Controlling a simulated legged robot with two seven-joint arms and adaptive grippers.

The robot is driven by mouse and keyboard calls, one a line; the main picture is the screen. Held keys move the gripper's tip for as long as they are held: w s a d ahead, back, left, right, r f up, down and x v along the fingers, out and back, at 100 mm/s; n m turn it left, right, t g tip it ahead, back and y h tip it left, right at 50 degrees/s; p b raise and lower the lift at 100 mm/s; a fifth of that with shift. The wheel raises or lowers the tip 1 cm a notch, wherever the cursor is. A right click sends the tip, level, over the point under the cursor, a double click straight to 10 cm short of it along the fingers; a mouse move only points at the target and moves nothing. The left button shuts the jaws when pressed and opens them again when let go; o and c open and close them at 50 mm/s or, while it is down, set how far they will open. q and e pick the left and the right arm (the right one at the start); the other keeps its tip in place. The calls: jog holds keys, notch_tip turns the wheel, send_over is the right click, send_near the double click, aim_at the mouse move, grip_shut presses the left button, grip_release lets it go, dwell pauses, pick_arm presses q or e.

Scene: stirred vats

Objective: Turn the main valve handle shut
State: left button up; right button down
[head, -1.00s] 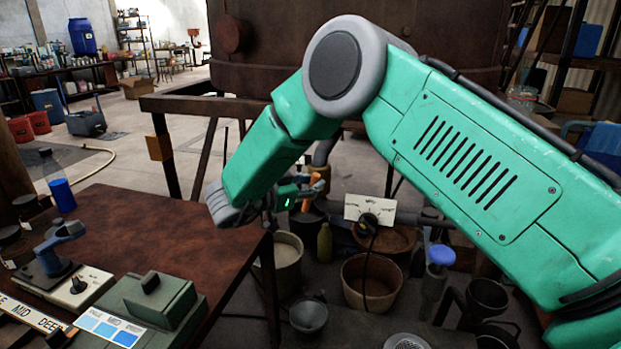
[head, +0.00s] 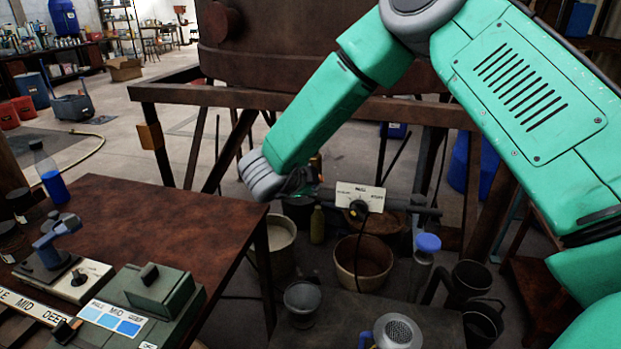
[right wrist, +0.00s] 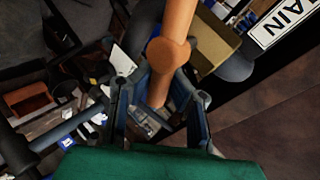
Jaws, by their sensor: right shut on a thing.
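The main valve handle, an orange bar with a rounded boss (right wrist: 168,54), runs down between the fingers of my right gripper (right wrist: 160,98) in the right wrist view. My right gripper is shut on it. A sign ending in "AIN" (right wrist: 288,22) shows near the handle. In the head view my right gripper (head: 300,183) is small and dark, beyond the table's right edge, and my forearm and wrist hide most of the handle. The handle's exact turn angle cannot be told. My left gripper is out of view.
A brown table (head: 165,215) stands at left with a blue-grey lever (head: 60,232), a green box (head: 160,290) and a bottle (head: 47,172). A white dial plate (head: 360,196), buckets (head: 363,262) and a large rusty vat (head: 300,50) lie beyond.

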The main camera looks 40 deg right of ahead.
jog(key=shift+s+f+m+t+y+b, duration=0.15)
jog(key=shift+f+m+t+y+b, duration=0.65)
jog(key=shift+m+b, duration=0.3)
jog(key=shift+r, duration=0.1)
jog(key=c, duration=1.5)
grip_release()
jog(key=shift+o, duration=0.2)
jog(key=shift+d, duration=0.1)
jog(key=shift+r, duration=0.1)
jog(key=shift+s+a+r, duration=0.1)
jog(key=shift+a+r, duration=0.1)
jog(key=v, duration=1.1)
jog(key=shift+s, duration=0.2)
